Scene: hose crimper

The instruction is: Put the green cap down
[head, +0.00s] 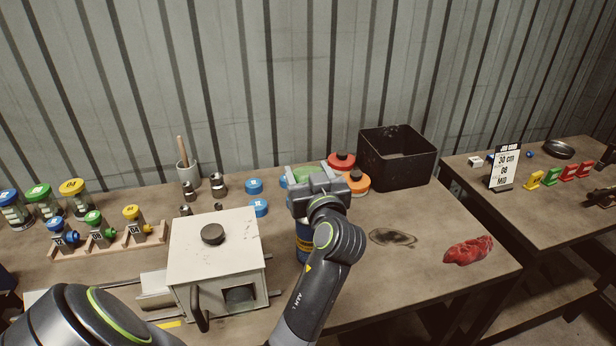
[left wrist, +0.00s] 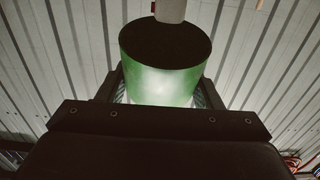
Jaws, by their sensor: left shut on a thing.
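My left gripper (head: 306,180) is shut on the green cap (head: 308,173), above the back middle of the workbench. In the head view the gripper hides much of the cap. In the left wrist view the cap (left wrist: 165,75) is a green cylinder with a dark round end, held between the fingers. My right gripper does not show.
A dark blue and yellow container (head: 303,241) stands partly hidden below my wrist. Blue caps (head: 254,186), red and orange caps (head: 341,161) and a black bin (head: 398,157) are nearby. The crimper (head: 214,250) stands left. A red cloth (head: 467,250) lies right.

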